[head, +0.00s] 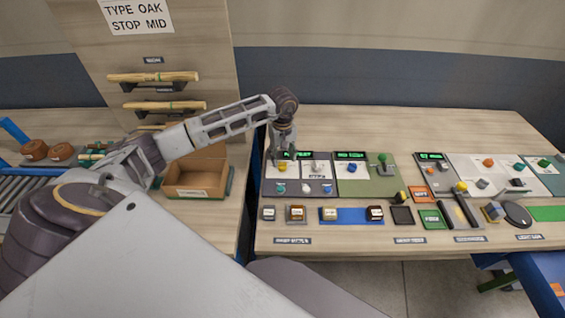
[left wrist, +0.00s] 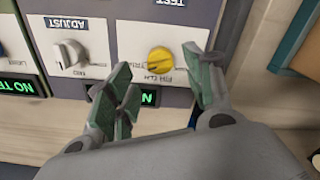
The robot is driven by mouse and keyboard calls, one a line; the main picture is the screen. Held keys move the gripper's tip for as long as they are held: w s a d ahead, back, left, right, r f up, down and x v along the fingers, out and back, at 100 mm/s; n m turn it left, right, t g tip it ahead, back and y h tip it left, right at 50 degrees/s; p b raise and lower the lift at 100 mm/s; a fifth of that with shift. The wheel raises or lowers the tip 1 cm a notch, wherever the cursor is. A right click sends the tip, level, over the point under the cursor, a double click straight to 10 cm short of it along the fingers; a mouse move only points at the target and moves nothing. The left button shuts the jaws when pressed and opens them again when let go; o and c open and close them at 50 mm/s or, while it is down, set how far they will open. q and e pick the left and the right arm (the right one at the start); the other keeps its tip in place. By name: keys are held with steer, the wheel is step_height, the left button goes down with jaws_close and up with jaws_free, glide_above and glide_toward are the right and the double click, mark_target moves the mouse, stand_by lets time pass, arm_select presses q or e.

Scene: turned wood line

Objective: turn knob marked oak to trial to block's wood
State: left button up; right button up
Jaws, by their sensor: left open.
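A yellow knob (left wrist: 161,60) sits on a white panel with small upside-down wood labels in the left wrist view; one seems to read ELM, and I cannot make out oak. It shows small in the head view (head: 282,168), under my left gripper (head: 283,148). My left gripper (left wrist: 165,88) is open, its fingers spread to either side of the knob's near side; no contact is visible. My right gripper is out of view.
A white knob (left wrist: 70,53) sits on the neighbouring ADJUST panel. Green displays (head: 350,155) line the back of the consoles. A sign (head: 137,15) reads TYPE OAK STOP MID. An open wooden box (head: 200,193) stands left of the consoles. The table's back right is clear.

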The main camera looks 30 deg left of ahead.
mark_target(282, 163)
arm_select(q)
steer(key=shift+f+p, duration=0.3)
steer(key=shift+f, duration=1.9)
steer(key=c, duration=1)
steer(key=shift+c, duration=0.2)
